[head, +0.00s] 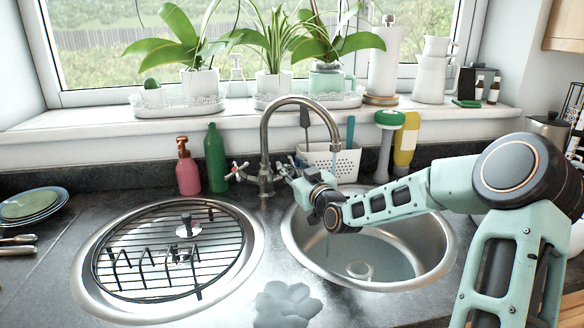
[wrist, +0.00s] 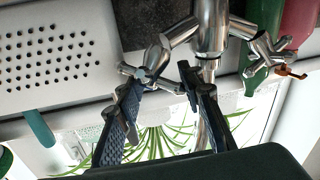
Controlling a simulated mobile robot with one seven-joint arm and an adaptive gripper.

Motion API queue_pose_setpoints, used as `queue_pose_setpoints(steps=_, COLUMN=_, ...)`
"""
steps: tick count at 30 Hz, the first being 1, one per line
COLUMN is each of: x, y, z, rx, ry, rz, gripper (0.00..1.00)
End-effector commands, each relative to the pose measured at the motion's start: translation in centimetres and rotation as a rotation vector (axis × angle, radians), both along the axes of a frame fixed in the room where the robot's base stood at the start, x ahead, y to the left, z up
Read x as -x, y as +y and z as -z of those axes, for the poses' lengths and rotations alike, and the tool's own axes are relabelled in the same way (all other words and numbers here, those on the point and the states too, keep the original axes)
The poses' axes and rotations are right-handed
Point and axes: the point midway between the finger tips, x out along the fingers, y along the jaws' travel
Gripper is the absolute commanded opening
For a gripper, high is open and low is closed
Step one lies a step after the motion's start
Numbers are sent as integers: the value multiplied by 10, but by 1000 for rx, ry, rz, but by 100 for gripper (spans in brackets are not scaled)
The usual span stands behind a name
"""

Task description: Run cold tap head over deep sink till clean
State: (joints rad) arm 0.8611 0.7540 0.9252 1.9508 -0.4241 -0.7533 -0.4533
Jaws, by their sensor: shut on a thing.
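The chrome mixer tap (head: 265,150) stands between two round sinks, its arched spout over the deep right sink (head: 436,275). My gripper (head: 297,172) reaches in from the right and is shut on the right-hand cross handle, the cold tap head. In the wrist view, which is upside down, my fingers (wrist: 165,88) sit either side of this cold tap head (wrist: 152,72). The other tap head (head: 238,171), with a red mark, is free on the left. A thin bluish streak hangs under the spout, seemingly running water. Pale bluish water seems to lie around the drain.
The left sink holds a black wire rack (head: 150,262). A pink soap bottle (head: 187,172) and green bottle (head: 215,158) stand behind it. A white perforated caddy (head: 347,163) is close behind my gripper. A wet-looking patch lies on the counter between the sinks.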

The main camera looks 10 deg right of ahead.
Motion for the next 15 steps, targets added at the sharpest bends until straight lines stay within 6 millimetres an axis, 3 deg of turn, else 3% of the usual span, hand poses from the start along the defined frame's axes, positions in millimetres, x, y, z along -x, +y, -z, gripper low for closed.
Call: queue_pose_setpoints(steps=15, x=0, y=1, z=4, rx=-39, ry=78, rz=102, gripper=10)
